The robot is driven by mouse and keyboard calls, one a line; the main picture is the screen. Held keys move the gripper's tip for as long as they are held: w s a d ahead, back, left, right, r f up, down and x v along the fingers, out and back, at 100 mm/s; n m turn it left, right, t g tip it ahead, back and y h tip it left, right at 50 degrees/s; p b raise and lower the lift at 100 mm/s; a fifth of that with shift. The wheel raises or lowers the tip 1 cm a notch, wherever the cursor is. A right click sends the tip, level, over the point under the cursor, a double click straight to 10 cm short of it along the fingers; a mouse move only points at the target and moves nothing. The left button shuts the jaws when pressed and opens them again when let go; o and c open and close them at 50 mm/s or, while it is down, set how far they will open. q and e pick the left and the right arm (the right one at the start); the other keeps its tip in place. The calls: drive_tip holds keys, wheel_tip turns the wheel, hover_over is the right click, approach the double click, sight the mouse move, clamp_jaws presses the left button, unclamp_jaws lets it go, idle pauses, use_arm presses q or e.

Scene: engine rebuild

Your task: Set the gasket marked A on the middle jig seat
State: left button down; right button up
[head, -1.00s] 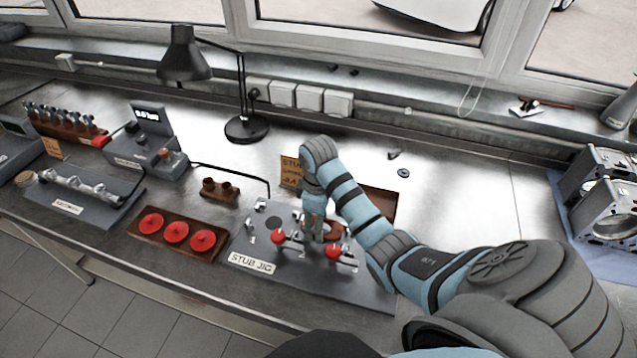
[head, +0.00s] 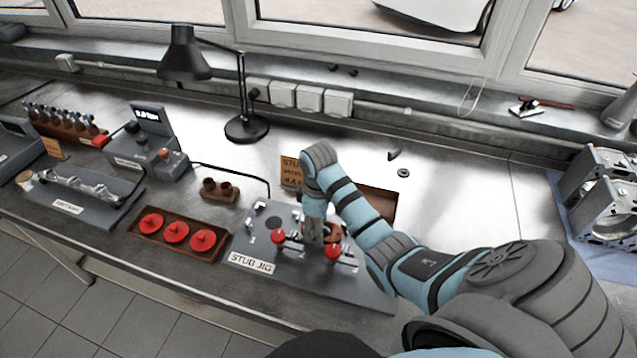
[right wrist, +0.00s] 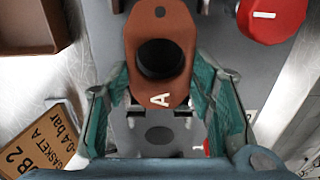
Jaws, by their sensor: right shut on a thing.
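The gasket marked A (right wrist: 178,28) is a red-brown plate with a large dark round hole, a small hole and a white letter A. My right gripper (right wrist: 163,92) is shut on it, with green finger pads at its two sides. In the head view my right gripper (head: 316,232) points down over the grey stub jig (head: 305,276), and the gasket (head: 335,231) shows partly beside the fingers. A dark round spot (head: 274,222) on the jig lies left of the gripper. The seat under the gasket is hidden; I cannot tell whether the gasket touches it. My left gripper is out of view.
Red-knobbed clamps (head: 333,253) stand close to the gripper on the jig. A card (head: 291,170) and a brown tray (head: 383,204) are behind it. A wooden tray of red discs (head: 176,232) lies left. The bench at the back right is mostly clear.

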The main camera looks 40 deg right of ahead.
drive_tip(key=shift+f, duration=0.65)
idle(0.5)
drive_tip(key=o, duration=1.2)
drive_tip(key=shift+o, duration=0.2)
drive_tip(key=shift+r, duration=0.9)
